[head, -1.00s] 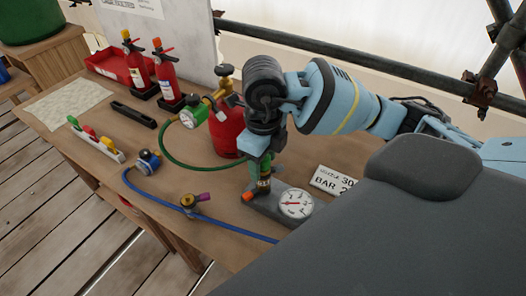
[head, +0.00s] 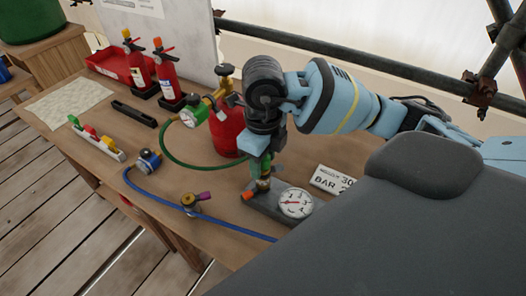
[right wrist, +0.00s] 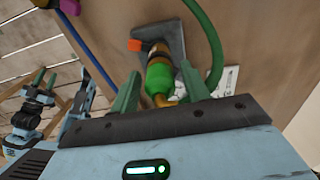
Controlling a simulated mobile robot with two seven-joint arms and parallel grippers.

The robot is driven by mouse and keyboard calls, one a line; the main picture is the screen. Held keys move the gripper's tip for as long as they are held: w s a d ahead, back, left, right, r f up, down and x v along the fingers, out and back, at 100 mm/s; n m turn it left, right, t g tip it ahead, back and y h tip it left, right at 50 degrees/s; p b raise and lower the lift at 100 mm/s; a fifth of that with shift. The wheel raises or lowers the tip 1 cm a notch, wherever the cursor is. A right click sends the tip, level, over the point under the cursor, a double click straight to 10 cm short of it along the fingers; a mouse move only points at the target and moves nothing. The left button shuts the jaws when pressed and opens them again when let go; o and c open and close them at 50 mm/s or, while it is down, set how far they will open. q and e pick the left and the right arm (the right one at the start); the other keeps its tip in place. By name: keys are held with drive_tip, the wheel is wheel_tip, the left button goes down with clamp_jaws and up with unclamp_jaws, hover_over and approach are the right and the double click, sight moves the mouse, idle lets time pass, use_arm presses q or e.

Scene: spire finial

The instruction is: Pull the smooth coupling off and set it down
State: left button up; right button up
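The green coupling (right wrist: 160,78) stands on the gauge block, with a brass part above it in the right wrist view. It also shows in the head view (head: 262,170), partly covered by my right gripper. My right gripper (head: 260,163) is above the block; in the right wrist view its two green fingers (right wrist: 160,75) lie on either side of the coupling, with narrow gaps, so it looks open. My left gripper (right wrist: 44,80) shows small at the left of the right wrist view, its fingers apart and empty. The gauge block (head: 268,210) carries a white dial (head: 296,203) and an orange knob (head: 247,196).
A red cylinder (head: 228,135) with a regulator stands behind my right gripper; its green hose (head: 170,160) loops leftward. A blue hose (head: 160,200) with a blue fitting (head: 149,160) and a purple-handled valve (head: 192,202) lie left. A white sign (head: 330,180) is right.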

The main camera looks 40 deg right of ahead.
clamp_jaws()
drive_tip(key=shift+r, duration=0.2)
